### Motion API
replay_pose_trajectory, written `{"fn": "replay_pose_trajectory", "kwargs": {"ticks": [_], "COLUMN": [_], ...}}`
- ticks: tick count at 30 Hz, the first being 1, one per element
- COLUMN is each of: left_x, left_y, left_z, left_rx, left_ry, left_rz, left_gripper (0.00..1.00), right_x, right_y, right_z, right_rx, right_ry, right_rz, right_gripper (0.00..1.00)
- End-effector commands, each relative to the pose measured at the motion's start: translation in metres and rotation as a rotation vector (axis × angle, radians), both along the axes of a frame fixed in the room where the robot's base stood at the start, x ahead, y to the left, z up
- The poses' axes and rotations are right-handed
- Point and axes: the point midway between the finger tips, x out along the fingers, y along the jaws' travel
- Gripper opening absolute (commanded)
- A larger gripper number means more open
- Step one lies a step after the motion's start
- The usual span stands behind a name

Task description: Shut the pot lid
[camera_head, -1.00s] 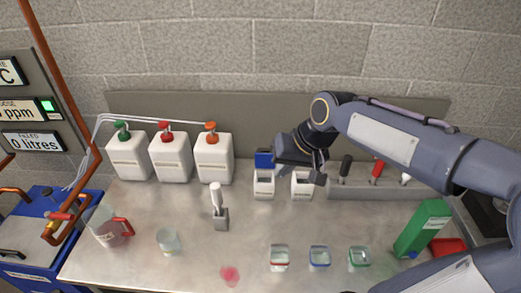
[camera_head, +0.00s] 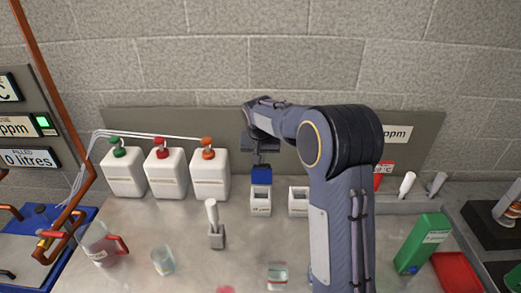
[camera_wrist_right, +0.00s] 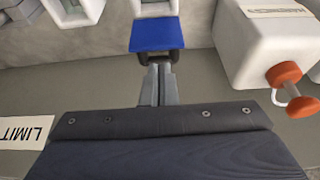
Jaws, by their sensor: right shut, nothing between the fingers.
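A small white pot (camera_head: 260,206) stands on the metal bench with its blue lid (camera_head: 261,176) raised upright at its back edge, so it is open. The blue lid (camera_wrist_right: 157,35) fills the top middle of the right wrist view, with part of the white pot (camera_wrist_right: 155,9) beyond it. My right gripper (camera_head: 260,163) is at the lid's upper edge in the head view. In the right wrist view the fingers (camera_wrist_right: 158,75) are together and empty, their tips close to the lid's edge. I cannot tell whether they touch it. My left gripper is not in view.
A second white pot (camera_head: 298,201) stands just right. White dispenser bottles (camera_head: 210,172) stand at left; one with an orange cap (camera_wrist_right: 285,75) shows in the wrist view. A white-handled tool (camera_head: 214,225) stands in front. The back panel (camera_head: 120,118) is close behind.

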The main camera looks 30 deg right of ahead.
Motion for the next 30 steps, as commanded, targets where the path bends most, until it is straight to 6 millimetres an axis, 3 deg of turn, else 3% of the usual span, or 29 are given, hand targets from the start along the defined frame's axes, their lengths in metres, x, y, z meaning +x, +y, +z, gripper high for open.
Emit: {"fn": "replay_pose_trajectory", "kwargs": {"ticks": [3, 9, 23, 30], "left_x": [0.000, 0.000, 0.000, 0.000], "left_y": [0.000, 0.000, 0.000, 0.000], "left_z": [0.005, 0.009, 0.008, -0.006], "left_rx": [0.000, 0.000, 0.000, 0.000], "left_ry": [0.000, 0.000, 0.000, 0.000], "left_rz": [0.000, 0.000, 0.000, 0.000], "left_gripper": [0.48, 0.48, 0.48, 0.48], "right_x": [0.005, 0.012, 0.013, 0.018], "right_y": [-0.004, -0.007, -0.008, -0.006], "right_z": [-0.019, -0.038, -0.042, -0.044], "right_rx": [0.000, 0.001, 0.001, 0.001], "right_ry": [0.004, 0.002, -0.001, -0.002], "right_rz": [-0.001, 0.002, 0.002, 0.002], "right_gripper": [0.00, 0.00, 0.00, 0.00]}}
